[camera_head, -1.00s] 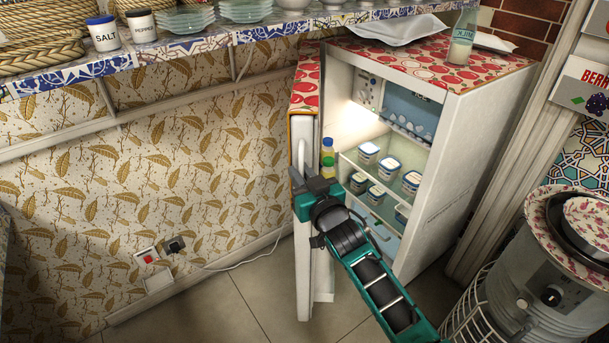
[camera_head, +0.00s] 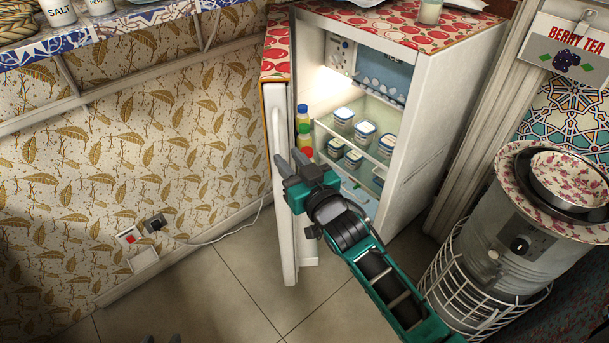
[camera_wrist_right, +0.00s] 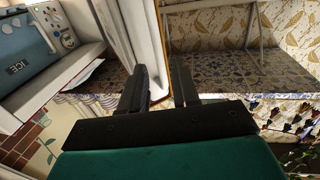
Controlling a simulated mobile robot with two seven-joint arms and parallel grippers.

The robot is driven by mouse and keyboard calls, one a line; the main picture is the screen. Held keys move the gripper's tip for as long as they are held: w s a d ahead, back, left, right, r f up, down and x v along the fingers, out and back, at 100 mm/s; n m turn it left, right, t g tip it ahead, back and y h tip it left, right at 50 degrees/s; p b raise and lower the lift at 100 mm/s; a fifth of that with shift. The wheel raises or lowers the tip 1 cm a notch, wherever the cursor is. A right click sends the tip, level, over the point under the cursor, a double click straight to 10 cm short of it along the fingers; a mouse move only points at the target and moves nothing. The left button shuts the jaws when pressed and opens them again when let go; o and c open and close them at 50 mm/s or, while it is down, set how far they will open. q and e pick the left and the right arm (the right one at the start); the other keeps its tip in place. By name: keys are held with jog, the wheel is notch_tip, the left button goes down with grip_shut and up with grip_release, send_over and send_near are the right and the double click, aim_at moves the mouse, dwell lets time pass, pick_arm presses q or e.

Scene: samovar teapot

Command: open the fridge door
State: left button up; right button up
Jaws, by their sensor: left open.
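The fridge (camera_head: 440,120) stands at centre right in the head view, its lit interior showing. Its white door (camera_head: 303,225) is swung wide open to the left, seen nearly edge-on. The white bar handle (camera_head: 278,125) is on the door's left, outer face. My right gripper (camera_head: 290,166) is at the door, below the handle's middle, with fingers apart. In the right wrist view its fingers (camera_wrist_right: 160,88) have a gap, with the door (camera_wrist_right: 146,40) beyond; I cannot tell whether they touch it. Only the tips of my left gripper (camera_head: 161,339) show at the bottom edge.
Bottles (camera_head: 304,128) and several tubs (camera_head: 365,132) are inside the fridge. A metal samovar (camera_head: 520,240) in a white wire stand is at right. A shelf (camera_head: 110,25) runs along the wall at upper left. The tiled floor (camera_head: 220,290) left of the door is clear.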

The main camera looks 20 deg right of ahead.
pick_arm(q)
jog(key=shift+s+r, duration=0.1)
pick_arm(e)
jog(key=s+d, duration=0.1)
jog(key=s, duration=0.5)
jog(key=shift+d, duration=0.1)
